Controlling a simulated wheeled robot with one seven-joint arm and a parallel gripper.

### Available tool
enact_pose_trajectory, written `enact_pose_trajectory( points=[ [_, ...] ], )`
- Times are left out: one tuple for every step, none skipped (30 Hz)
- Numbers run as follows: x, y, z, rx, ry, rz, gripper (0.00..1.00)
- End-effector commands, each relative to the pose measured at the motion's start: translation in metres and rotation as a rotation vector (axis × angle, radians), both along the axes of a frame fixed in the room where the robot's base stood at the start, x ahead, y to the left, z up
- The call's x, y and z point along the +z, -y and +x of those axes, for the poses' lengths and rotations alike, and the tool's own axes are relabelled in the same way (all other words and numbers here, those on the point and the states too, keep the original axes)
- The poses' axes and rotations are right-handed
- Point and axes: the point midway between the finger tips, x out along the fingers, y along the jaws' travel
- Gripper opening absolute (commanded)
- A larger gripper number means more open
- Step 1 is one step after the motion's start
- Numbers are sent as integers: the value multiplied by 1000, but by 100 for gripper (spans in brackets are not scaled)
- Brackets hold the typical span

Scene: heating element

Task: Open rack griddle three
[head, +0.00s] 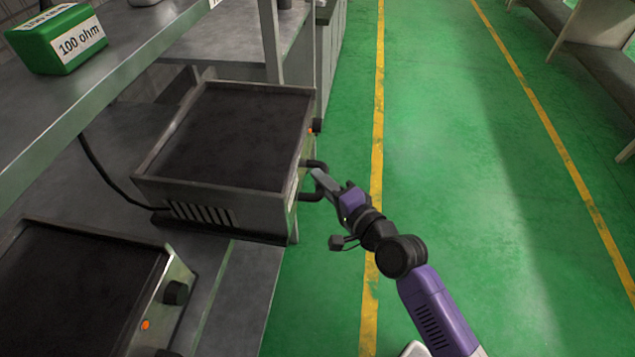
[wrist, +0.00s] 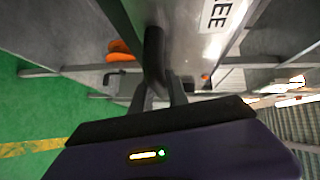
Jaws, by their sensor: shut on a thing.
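A griddle (head: 225,140) with a dark flat top and a metal body with side slots sits on the grey rack. Its front faces right, toward the aisle, and has a black handle (head: 313,164). In the wrist view, a white label (wrist: 218,12) ending in "REE" shows on the metal front (wrist: 192,48). My gripper (head: 318,183) reaches in from the right and is shut on the black handle, which also shows in the wrist view (wrist: 154,45). My fingers (wrist: 161,88) hide part of the handle.
Another dark-topped griddle (head: 75,290) with a black knob (head: 176,292) stands at the lower left. A green "100 ohm" box (head: 58,40) sits on the upper shelf (head: 120,62). A black cable (head: 98,172) runs behind. The green aisle floor (head: 470,150) to the right is clear.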

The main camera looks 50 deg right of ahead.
Motion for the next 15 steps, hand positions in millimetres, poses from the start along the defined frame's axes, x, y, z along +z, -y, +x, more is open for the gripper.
enact_pose_trajectory(
  points=[
    [-2, -1, 0, 3, -4, 0, 0],
    [-2, -1, 0, 3, -4, 0, 0],
    [-2, -1, 0, 3, -4, 0, 0],
    [-2, -1, 0, 2, -4, 1, 0],
    [-2, -1, 0, 2, -4, 1, 0],
    [-2, -1, 0, 2, -4, 1, 24],
    [-2, -1, 0, 2, -4, 1, 30],
    [-2, -1, 0, 1, -4, 1, 36],
    [-1, -1, 0, 1, -4, 1, 41],
    [-1, -1, 0, 2, -3, 1, 41],
    [-1, -1, 0, 2, -3, 1, 41],
    [-1, -1, 0, 2, -3, 1, 41],
    [-1, -1, 0, 2, -2, 1, 41],
    [-1, 0, 0, 1, -2, 0, 41],
    [-1, -1, 0, 1, -2, 0, 41]
  ],
)
